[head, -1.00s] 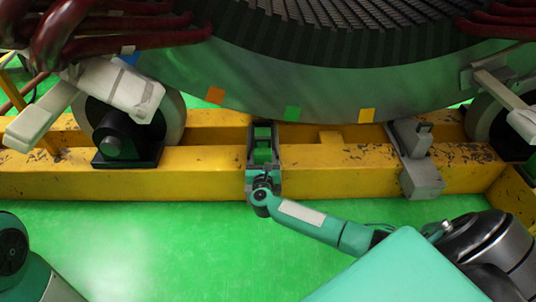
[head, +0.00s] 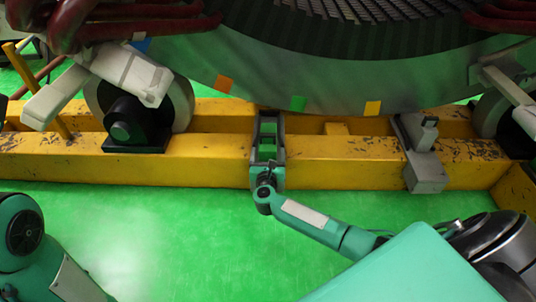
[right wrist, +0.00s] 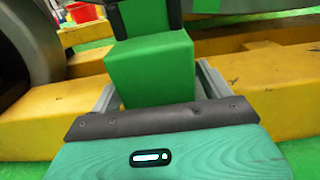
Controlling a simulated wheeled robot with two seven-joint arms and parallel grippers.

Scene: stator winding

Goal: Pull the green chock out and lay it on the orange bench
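I see no orange bench.
A second grey bracket (head: 423,160) holds the beam's right part. A black-mounted roller (head: 131,130) stands on the left. Dark red pipes (head: 85,25) hang above. The green floor (head: 170,222) before the beam is clear. A red container (right wrist: 82,12) shows far behind.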

